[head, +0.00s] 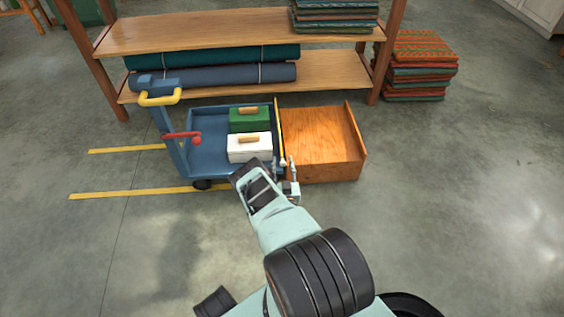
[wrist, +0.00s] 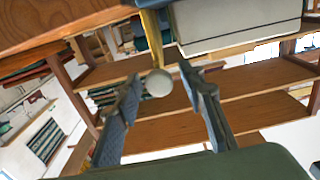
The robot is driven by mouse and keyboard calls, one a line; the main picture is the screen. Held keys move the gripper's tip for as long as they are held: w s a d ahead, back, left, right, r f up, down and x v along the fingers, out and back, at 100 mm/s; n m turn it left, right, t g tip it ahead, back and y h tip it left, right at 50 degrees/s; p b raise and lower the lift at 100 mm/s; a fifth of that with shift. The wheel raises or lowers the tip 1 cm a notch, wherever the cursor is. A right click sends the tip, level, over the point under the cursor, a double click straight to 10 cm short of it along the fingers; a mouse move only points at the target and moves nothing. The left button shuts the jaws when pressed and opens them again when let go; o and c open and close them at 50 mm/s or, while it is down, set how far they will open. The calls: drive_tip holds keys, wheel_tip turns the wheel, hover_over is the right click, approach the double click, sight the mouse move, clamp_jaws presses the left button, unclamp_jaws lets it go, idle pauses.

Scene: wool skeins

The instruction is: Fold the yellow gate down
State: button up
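The yellow gate (head: 279,128) stands upright along the right side of the blue cart (head: 205,112), seen nearly edge-on in the head view. In the wrist view its yellow edge (wrist: 152,36) runs down to a round pale knob (wrist: 159,83). My gripper (head: 288,168) is at the gate's near end. In the wrist view its two fingers (wrist: 161,77) are spread, with the knob between their tips and gaps on both sides. The gripper holds nothing. My arm covers part of the cart's near right corner in the head view.
A green box (head: 248,122) and a white box (head: 244,150) sit on the cart beside the gate. A wooden platform (head: 322,145) with raised sides adjoins the gate on the right. A wooden shelf (head: 200,35) stands behind.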

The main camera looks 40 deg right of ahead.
clamp_jaws()
